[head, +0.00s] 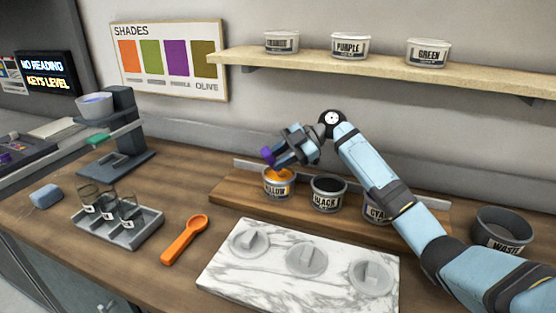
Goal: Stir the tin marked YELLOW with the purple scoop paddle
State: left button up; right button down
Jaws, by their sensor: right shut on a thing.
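The tin marked YELLOW (278,189) stands open on a wooden board, with yellow-orange ink showing at its top. My right gripper (279,155) is just above this tin and is shut on the purple scoop paddle (267,154). Only a small purple part of the paddle shows at the fingers. The rest is hidden, and I cannot tell whether its end touches the ink. My left gripper is not in view.
The BLACK tin (328,198) and CYAN tin (375,211) stand right of YELLOW; my right arm partly covers CYAN. A marble slab (225,273) with grey discs lies in front.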

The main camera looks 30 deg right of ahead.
jog(key=shift+s+r, duration=0.1)
jog(key=shift+r, duration=0.05)
notch_tip(320, 180, up, 8)
jog(key=p, duration=0.4)
jog(key=shift+r, duration=0.25)
dwell(0.4)
